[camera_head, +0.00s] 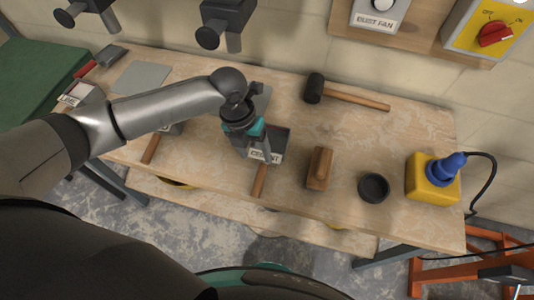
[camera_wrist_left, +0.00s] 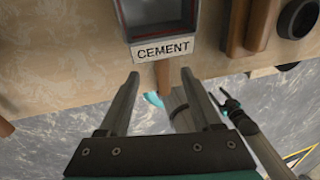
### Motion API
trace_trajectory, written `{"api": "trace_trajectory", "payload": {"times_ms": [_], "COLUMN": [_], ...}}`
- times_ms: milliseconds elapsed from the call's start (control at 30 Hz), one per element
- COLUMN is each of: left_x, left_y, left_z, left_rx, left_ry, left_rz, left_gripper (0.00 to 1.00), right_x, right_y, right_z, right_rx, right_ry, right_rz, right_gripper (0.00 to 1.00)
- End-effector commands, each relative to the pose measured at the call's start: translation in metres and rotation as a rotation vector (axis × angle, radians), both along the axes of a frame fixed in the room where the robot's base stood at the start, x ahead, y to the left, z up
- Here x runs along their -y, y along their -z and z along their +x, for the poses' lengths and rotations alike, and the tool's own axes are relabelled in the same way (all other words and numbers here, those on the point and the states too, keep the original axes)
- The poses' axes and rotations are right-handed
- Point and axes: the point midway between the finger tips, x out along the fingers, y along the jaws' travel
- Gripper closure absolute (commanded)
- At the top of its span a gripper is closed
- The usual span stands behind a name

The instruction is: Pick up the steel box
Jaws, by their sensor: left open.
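A grey steel box labelled CEMENT (camera_head: 279,140) stands on the workbench with its wooden handle (camera_head: 259,181) towards the front edge. It also shows at the top of the left wrist view (camera_wrist_left: 165,47), cut off by the frame. My left gripper (camera_head: 257,153) is open and empty above the box's handle side, hiding part of the box. In the wrist view the handle lies ahead between the open fingers (camera_wrist_left: 160,75), apart from them. A forked end (camera_wrist_left: 232,104) at right there looks like my right gripper; its jaw state is unclear.
A wooden float (camera_head: 319,169), black tub (camera_head: 373,187) and yellow-and-blue tool (camera_head: 433,180) stand to the right. A mallet (camera_head: 345,94) lies behind. Another labelled box (camera_head: 80,93) is at far left.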

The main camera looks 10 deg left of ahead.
Motion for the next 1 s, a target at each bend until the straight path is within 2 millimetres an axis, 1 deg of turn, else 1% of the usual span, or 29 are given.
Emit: {"api": "trace_trajectory", "payload": {"times_ms": [33, 67, 267, 467, 600, 867, 933, 1000], "left_x": [0.002, 0.002, 0.005, 0.012, 0.015, 0.015, 0.015, 0.015], "left_y": [0.008, 0.011, 0.022, 0.050, 0.064, 0.067, 0.067, 0.067], "left_z": [-0.001, -0.001, -0.003, -0.014, -0.012, -0.012, -0.012, -0.012], "left_rx": [-0.002, -0.002, -0.002, -0.003, 0.000, 0.002, 0.001, 0.001], "left_ry": [0.000, 0.000, -0.001, -0.001, -0.001, 0.000, 0.000, 0.000], "left_rz": [0.000, 0.000, 0.000, 0.000, 0.001, 0.001, 0.001, 0.001], "left_gripper": [0.34, 0.34, 0.34, 0.34, 0.34, 0.34, 0.40, 0.48], "right_x": [0.000, 0.000, 0.000, 0.000, 0.000, 0.000, 0.000, 0.001], "right_y": [0.002, 0.002, 0.003, 0.004, 0.007, 0.007, 0.007, 0.007], "right_z": [0.000, 0.000, 0.000, 0.000, 0.000, 0.000, 0.000, 0.000], "right_rx": [0.000, 0.000, 0.000, 0.000, 0.000, 0.000, 0.000, 0.000], "right_ry": [0.000, 0.000, 0.000, 0.000, -0.001, -0.001, -0.001, -0.002], "right_rz": [0.000, 0.000, 0.000, 0.000, 0.000, 0.000, -0.001, -0.001], "right_gripper": [0.40, 0.40, 0.40, 0.40, 0.40, 0.40, 0.40, 0.40]}}
